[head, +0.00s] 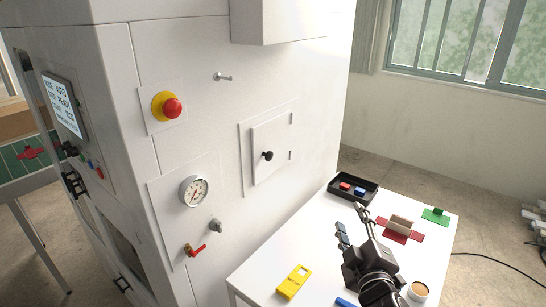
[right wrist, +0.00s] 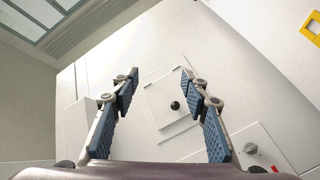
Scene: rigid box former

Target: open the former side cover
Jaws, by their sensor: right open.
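The former side cover (head: 262,138) is a small white square door on the machine's white side wall, and it looks shut. A black round knob (head: 267,156) stands out from it, and small hinges (head: 291,118) show along its right edge. My right gripper (head: 350,220) is open and empty above the table, to the right of the cover and lower in the head view. In the right wrist view the cover (right wrist: 158,92) and its black knob (right wrist: 175,105) show between the two blue-padded fingers, beyond the tips and apart from them. My left gripper is not in view.
A gauge (head: 194,190), red valve (head: 195,250) and emergency stop (head: 172,108) stick out nearby.

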